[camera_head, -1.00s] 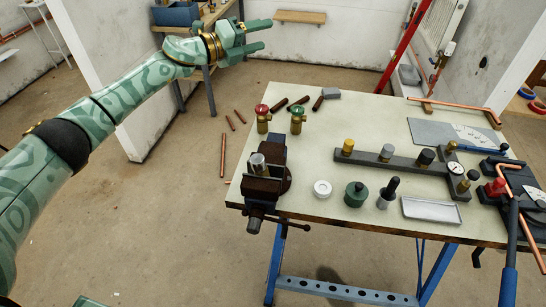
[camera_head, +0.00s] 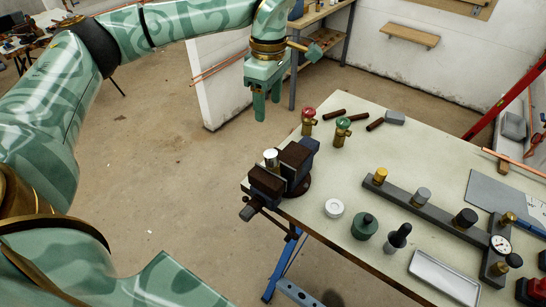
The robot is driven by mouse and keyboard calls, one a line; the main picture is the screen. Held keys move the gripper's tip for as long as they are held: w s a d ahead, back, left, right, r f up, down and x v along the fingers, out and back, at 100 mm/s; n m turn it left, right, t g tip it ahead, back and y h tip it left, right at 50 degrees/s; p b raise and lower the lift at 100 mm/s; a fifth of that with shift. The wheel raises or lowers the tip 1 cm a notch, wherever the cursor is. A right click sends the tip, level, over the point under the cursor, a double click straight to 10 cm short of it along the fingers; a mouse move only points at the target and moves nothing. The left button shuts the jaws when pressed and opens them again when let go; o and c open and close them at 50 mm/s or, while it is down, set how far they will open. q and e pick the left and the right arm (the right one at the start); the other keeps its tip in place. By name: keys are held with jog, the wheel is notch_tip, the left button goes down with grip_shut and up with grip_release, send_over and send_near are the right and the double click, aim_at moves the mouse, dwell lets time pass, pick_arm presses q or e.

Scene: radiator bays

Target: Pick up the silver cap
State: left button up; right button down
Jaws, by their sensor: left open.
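A silver cap (camera_head: 423,195) sits upright on the dark grey bar (camera_head: 405,197) on the workbench, between a gold cap (camera_head: 380,174) and a black cap (camera_head: 465,218). Another silver cylindrical piece (camera_head: 271,158) stands in the brown-jawed vise (camera_head: 265,184) at the bench's left corner. My left gripper (camera_head: 267,108) is open and empty, its fingers pointing down. In the picture it is above and left of the vise, apart from both silver pieces. My right gripper is not in view.
Two brass valves with a red (camera_head: 308,114) and a green (camera_head: 342,125) handwheel stand behind the vise. A white ring (camera_head: 334,208), a green pot (camera_head: 364,227), a black-handled tool (camera_head: 398,236) and a grey tray (camera_head: 444,277) lie along the front.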

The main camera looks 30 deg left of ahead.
pick_arm(q)
jog(key=b, duration=0.1)
send_over(270, 153)
jog(key=f, duration=0.9)
jog(key=shift+w+a+f, duration=0.2)
jog(key=shift+w, duration=0.15)
jog(key=f, duration=0.3)
jog(key=f+b, duration=0.1)
jog(key=f, duration=0.1)
jog(key=shift+s+d, duration=0.25)
jog(key=shift+s, duration=0.15)
jog(key=shift+f, duration=0.45)
jog(key=shift+c, duration=0.3)
jog(key=c, duration=1)
